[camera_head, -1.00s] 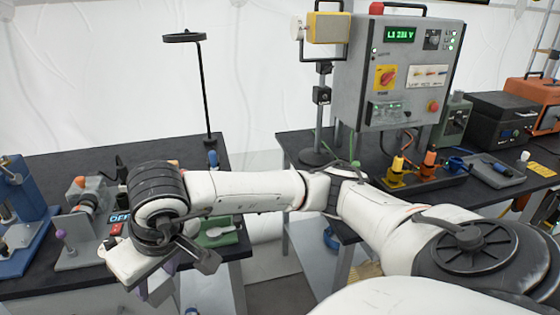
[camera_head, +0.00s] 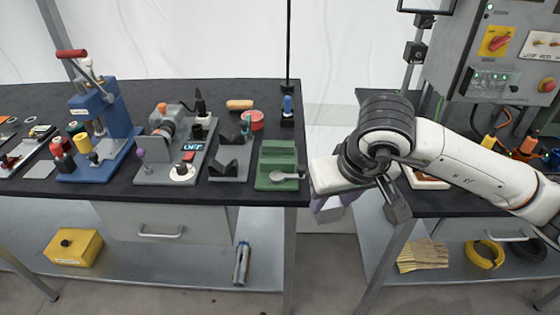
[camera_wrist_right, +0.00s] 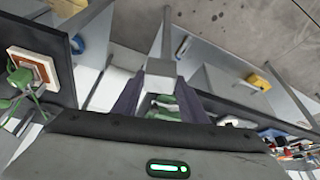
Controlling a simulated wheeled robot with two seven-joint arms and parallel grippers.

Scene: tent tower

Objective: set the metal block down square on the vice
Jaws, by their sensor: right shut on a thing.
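The green vice (camera_head: 268,181) with a silver handle stands at the right end of the left bench in the head view. My right gripper (camera_head: 328,212), with purple-grey fingers, points down just right of the vice, past the bench's end. In the right wrist view the gripper (camera_wrist_right: 160,80) is shut on a grey piece, which looks like the metal block (camera_wrist_right: 160,67), between its fingertips. Green parts, likely the vice (camera_wrist_right: 165,104), show between the fingers, apart from the block. My left gripper is out of view.
Left of the vice are a dark V-shaped stand (camera_head: 232,160), a grey tool fixture (camera_head: 165,172) and a blue press (camera_head: 112,120). A thin black pole rises behind the vice. A gap separates this bench from the right bench (camera_head: 432,205) and control panel (camera_head: 510,70).

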